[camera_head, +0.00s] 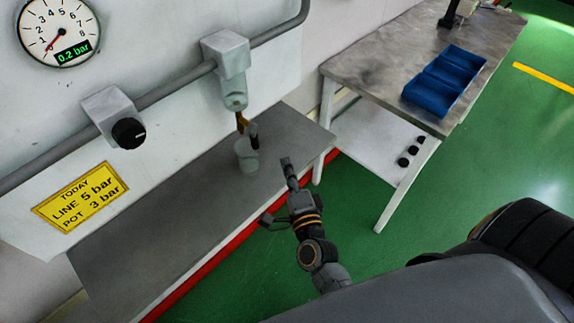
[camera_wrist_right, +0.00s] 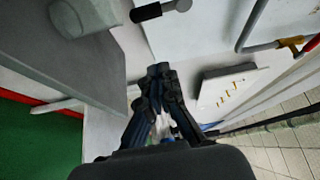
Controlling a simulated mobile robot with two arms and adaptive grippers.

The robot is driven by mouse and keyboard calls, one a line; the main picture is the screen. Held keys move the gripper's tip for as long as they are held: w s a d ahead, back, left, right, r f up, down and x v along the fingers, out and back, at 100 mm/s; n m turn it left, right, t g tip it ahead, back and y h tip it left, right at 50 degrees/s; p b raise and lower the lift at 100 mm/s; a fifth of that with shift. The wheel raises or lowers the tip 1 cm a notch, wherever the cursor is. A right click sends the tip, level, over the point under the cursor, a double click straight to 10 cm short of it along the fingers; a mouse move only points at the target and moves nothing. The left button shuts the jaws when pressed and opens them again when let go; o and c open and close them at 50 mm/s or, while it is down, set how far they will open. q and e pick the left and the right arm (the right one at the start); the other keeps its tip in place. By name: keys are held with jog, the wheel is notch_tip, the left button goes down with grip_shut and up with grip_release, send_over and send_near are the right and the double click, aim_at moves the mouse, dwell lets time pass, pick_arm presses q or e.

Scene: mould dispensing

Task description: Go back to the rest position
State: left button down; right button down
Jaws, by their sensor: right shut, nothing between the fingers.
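My right gripper (camera_head: 287,164) is in front of the grey shelf and to the right of the dispenser, pointing up and away. It is shut and empty, with its fingertips together in the right wrist view (camera_wrist_right: 160,72). It is apart from the grey cup (camera_head: 246,158), which stands upright on the shelf below the dispenser (camera_head: 231,75). The cup also shows at the top left of the right wrist view (camera_wrist_right: 84,14). A dark-tipped lever (camera_wrist_right: 160,11) shows beside it there. My left gripper is not in view.
A grey shelf (camera_head: 170,235) with a red front edge runs along the wall. A worktable (camera_head: 375,70) with blue bins (camera_head: 432,96) stands at the right. A pressure gauge (camera_head: 58,30) reads 0.2 bar, above a black knob (camera_head: 128,133). Green floor (camera_head: 330,205) is open between shelf and table.

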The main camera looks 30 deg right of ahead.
jog(key=shift+d, duration=0.1)
jog(key=s+a+f+n+g+y, duration=0.2)
jog(key=s+f+n+g, duration=0.15)
jog(key=f, duration=0.65)
jog(key=s+a+f+n+g+y, duration=0.1)
jog(key=s+a+f+n+g, duration=0.2)
jog(key=f, duration=0.7)
jog(key=s+a+f+n+g+y, duration=0.1)
jog(key=s+a+f+n+y, duration=0.3)
jog(key=f, duration=0.6)
jog(key=s+d+f+n+g+h, duration=0.1)
jog(key=s+d+f+n+g, duration=0.2)
jog(key=s+f, duration=0.3)
jog(key=s+d+f+n+g+h, duration=0.1)
jog(key=s+d+f+n+g, duration=0.2)
jog(key=s, duration=1)
jog(key=s+d+f+n+g+h, duration=0.1)
jog(key=s+d+f+n+g, duration=0.3)
jog(key=s+f, duration=0.5)
jog(key=shift+s+d+f+n+h, duration=0.2)
jog(key=shift+d+f+n+h, duration=0.25)
jog(key=shift+d+n, duration=0.25)
